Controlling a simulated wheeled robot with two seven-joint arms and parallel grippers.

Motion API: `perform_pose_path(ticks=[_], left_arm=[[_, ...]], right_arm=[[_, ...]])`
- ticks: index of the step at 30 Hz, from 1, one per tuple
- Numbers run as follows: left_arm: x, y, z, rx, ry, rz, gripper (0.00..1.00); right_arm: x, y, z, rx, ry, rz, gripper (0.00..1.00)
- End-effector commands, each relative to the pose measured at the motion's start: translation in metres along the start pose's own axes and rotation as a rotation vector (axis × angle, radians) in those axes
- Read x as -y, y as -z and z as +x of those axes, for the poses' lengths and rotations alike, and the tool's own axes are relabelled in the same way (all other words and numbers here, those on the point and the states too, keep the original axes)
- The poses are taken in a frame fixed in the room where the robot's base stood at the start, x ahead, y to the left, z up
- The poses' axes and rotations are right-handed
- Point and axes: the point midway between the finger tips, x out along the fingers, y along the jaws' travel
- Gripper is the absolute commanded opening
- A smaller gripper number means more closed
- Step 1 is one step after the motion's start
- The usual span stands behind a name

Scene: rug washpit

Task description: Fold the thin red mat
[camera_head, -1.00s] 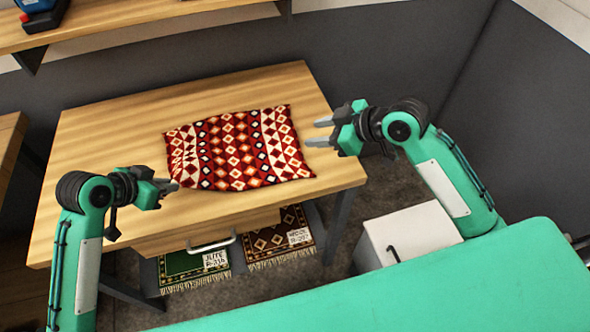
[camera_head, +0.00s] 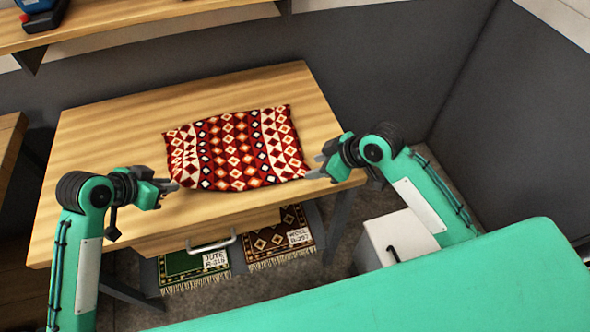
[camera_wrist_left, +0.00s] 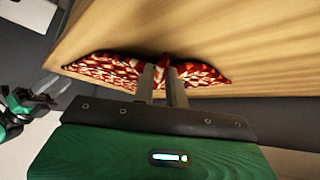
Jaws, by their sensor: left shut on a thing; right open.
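The thin red mat (camera_head: 235,147) has rows of white, orange and dark diamonds and lies on the wooden table, rumpled toward its left side. It also shows in the left wrist view (camera_wrist_left: 110,70). My left gripper (camera_head: 172,186) is at the mat's near left corner, and in the left wrist view its fingers (camera_wrist_left: 163,85) are shut on the mat's edge, which bunches up between them. My right gripper (camera_head: 314,167) is open at the mat's near right corner, its fingertips pointing left toward it. I cannot tell whether they touch the mat.
The wooden table (camera_head: 110,140) is bare behind and left of the mat. A drawer handle (camera_head: 211,244) is on its front. Below lie a green rug (camera_head: 190,266) and a brown rug (camera_head: 280,238) with tags. A white box (camera_head: 400,237) stands at the right.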

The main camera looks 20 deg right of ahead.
Motion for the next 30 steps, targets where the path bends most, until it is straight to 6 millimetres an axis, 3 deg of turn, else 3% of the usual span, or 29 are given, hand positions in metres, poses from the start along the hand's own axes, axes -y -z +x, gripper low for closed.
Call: perform_pose_path(ticks=[9,26,30], left_arm=[[0.000,0.000,0.000,0.000,0.000,0.000,0.00],[0.000,0.000,0.000,0.000,0.000,0.000,0.00],[0.000,0.000,0.000,0.000,0.000,0.000,0.00]], right_arm=[[0.000,0.000,0.026,-0.001,-0.001,-0.001,0.41],[0.000,0.000,0.031,-0.001,0.000,-0.001,0.41],[0.000,0.000,0.031,0.000,0.000,-0.001,0.30]])
